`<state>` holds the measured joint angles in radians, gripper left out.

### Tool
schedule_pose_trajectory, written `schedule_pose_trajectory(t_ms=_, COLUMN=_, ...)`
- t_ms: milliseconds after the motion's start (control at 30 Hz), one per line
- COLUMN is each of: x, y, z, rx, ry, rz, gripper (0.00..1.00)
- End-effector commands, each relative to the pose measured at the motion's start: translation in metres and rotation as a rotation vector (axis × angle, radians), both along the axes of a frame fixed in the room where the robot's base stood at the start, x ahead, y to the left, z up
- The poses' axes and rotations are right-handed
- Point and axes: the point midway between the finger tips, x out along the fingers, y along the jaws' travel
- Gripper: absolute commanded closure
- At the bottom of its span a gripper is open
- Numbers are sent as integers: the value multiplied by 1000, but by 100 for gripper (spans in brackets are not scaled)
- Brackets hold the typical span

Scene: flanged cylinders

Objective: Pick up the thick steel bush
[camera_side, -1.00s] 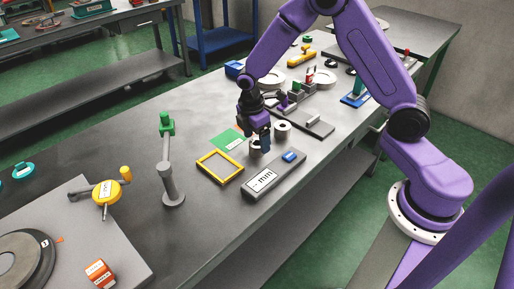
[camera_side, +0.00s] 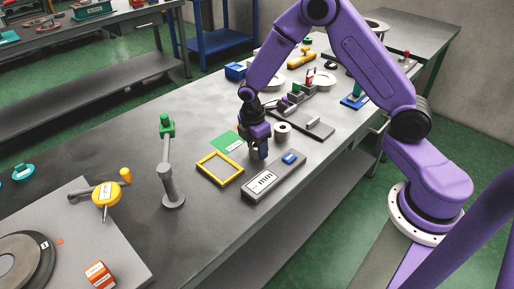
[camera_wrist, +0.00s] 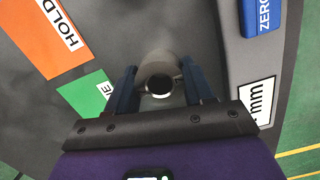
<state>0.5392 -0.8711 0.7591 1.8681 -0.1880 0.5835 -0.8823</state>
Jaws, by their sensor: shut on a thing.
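A grey steel bush with a thick wall and a round hole (camera_wrist: 153,66) sits between the two fingers of my gripper (camera_wrist: 158,72) in the wrist view. The fingers are shut on it from both sides. In the side view my gripper (camera_side: 257,151) is low over the table, and its fingers mostly hide the held bush. I cannot tell whether the bush touches the table. A second grey bush (camera_side: 282,130) stands apart on the table, just right of and behind my gripper.
A grey gauge box with a blue button (camera_side: 273,177) lies close in front of my gripper. A yellow frame (camera_side: 220,168) and a green card (camera_side: 228,142) lie to the left. An orange HOLD card (camera_wrist: 52,37) shows in the wrist view. A dark plate (camera_side: 314,125) lies behind right.

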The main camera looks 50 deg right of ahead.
Motion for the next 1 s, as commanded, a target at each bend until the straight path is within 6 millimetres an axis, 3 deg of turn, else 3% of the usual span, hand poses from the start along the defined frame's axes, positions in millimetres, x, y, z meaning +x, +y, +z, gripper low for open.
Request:
schedule_pose_trajectory(t_ms=233, x=1, y=0, z=12, rx=0, ry=-3, rz=0, gripper=90)
schedule_pose_trajectory(t_ms=400, x=-1, y=0, z=35, rx=1, ry=-5, rz=-1, gripper=90)
schedule_pose_trajectory(t_ms=767, x=-50, y=-3, z=92, rx=1, ry=-6, rz=2, gripper=90)
schedule_pose_trajectory(t_ms=1000, x=-97, y=-6, z=112, rx=0, ry=-3, rz=1, gripper=90)
